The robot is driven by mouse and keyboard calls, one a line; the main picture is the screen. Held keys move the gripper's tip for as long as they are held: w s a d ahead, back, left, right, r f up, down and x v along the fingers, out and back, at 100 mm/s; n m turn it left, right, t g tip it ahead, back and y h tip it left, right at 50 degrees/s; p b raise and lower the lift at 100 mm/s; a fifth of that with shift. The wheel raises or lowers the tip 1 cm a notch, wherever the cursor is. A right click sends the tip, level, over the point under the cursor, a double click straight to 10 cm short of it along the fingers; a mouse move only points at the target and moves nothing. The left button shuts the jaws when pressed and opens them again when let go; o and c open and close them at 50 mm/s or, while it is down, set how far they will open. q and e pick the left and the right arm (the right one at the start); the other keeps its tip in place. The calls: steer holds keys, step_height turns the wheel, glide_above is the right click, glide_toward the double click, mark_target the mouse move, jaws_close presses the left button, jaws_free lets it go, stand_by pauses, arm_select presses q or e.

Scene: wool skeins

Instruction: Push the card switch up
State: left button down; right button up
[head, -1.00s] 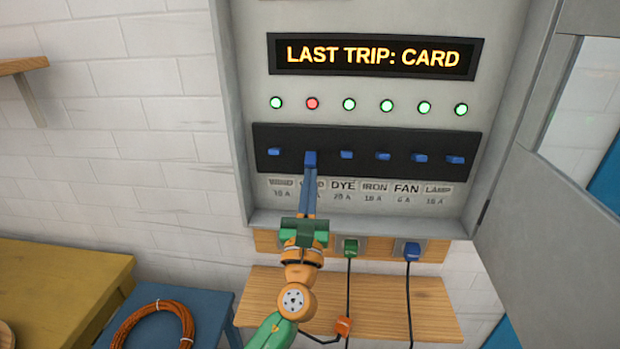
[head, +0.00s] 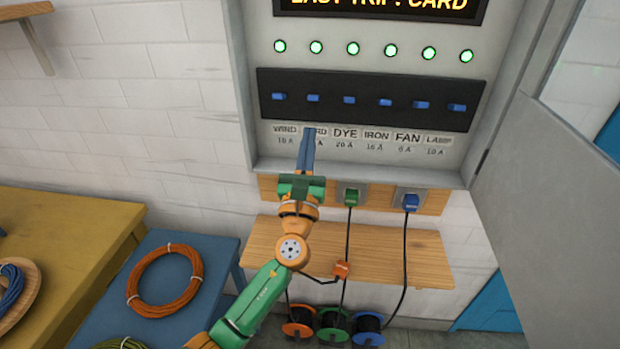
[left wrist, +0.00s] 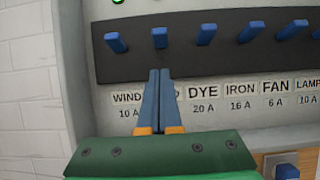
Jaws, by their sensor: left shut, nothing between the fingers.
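The card switch (head: 313,98) is a blue toggle, second from the left in the black strip (head: 365,114) of the breaker box. It also shows in the left wrist view (left wrist: 160,37), level with its neighbours. The light above it (head: 316,47) is green, like the others. My left gripper (head: 308,131) is shut and empty, its blue fingertips below the card switch and apart from it. The fingers partly cover the card label (head: 321,132). The display (head: 380,6) is cut off at the top and reads "LAST TRIP: CARD". My right gripper is not in view.
The open box door (head: 540,190) stands at the right. Below the box are plugs in a wooden strip (head: 380,196) and a wooden shelf (head: 400,262). A blue table (head: 95,290) with an orange wool skein (head: 165,280) is at the lower left.

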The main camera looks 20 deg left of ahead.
arm_select(q)
steer(key=s+d+r+p, duration=0.1)
steer(key=s+d, duration=0.3)
steer(key=s, duration=0.6)
steer(key=shift+r+p, duration=0.2)
steer(key=shift+p, duration=0.4)
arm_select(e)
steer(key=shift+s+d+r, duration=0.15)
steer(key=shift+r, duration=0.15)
arm_select(q)
steer(key=shift+a+f, duration=0.1)
steer(key=shift+a, duration=0.1)
